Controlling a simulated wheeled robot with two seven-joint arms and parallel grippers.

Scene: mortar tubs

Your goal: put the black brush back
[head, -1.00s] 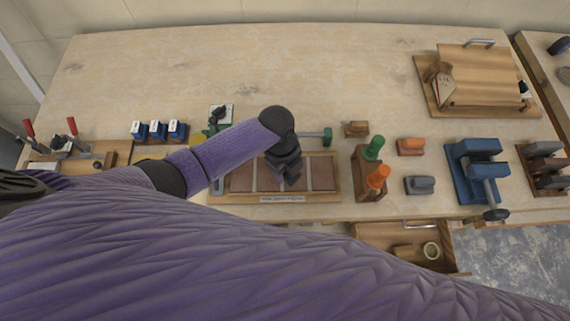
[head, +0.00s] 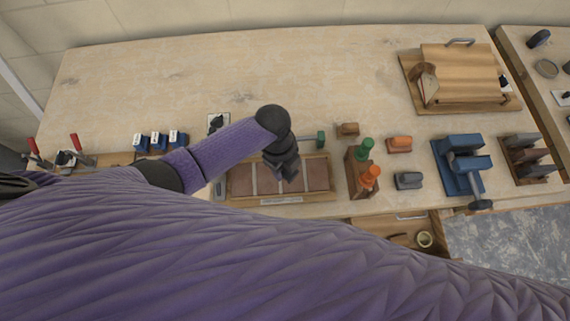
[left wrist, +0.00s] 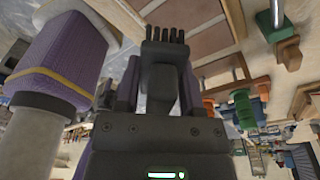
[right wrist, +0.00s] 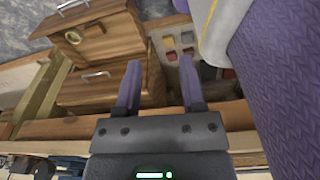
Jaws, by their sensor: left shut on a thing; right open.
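The black brush (left wrist: 160,88) shows in the left wrist view, with its dark bristles pointing away from the gripper. My left gripper (left wrist: 158,75) is shut on its body. In the head view my left gripper (head: 287,172) hangs over the board of brown tiles (head: 281,200); the brush cannot be made out there. My right gripper (right wrist: 161,75) is open and empty in the right wrist view, near wooden drawers (right wrist: 100,88). It is not in the head view.
Right of the tile board stand a wooden block (head: 357,180) with green and orange handles, a grey block (head: 408,180) and a blue vise (head: 455,170). Blue boxes (head: 158,141) stand left. An open drawer (head: 405,230) juts out below.

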